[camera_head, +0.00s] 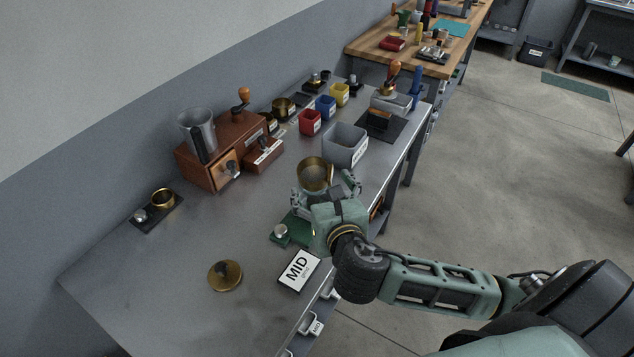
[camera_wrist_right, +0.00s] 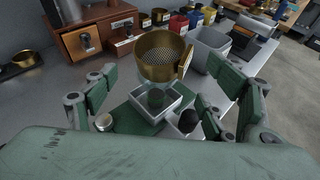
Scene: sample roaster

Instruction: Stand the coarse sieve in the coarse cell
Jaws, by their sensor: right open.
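A brass sieve (camera_head: 314,172) with a mesh bottom shows just beyond my right gripper (camera_head: 326,190). In the right wrist view the sieve (camera_wrist_right: 160,62) appears between and beyond the two spread fingers, with a tab on its right side. My right gripper (camera_wrist_right: 155,88) is open, and nothing is clamped in it. Whether the sieve rests on anything is unclear. I cannot read a coarse label or pick out the coarse cell. My left gripper is out of view.
A MID card (camera_head: 299,270) and a brass lid (camera_head: 225,275) lie on the near bench. A wooden grinder (camera_head: 208,160), a grey bin (camera_head: 345,145), and red (camera_head: 310,122), blue and yellow cups stand behind. The bench's left front is mostly clear.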

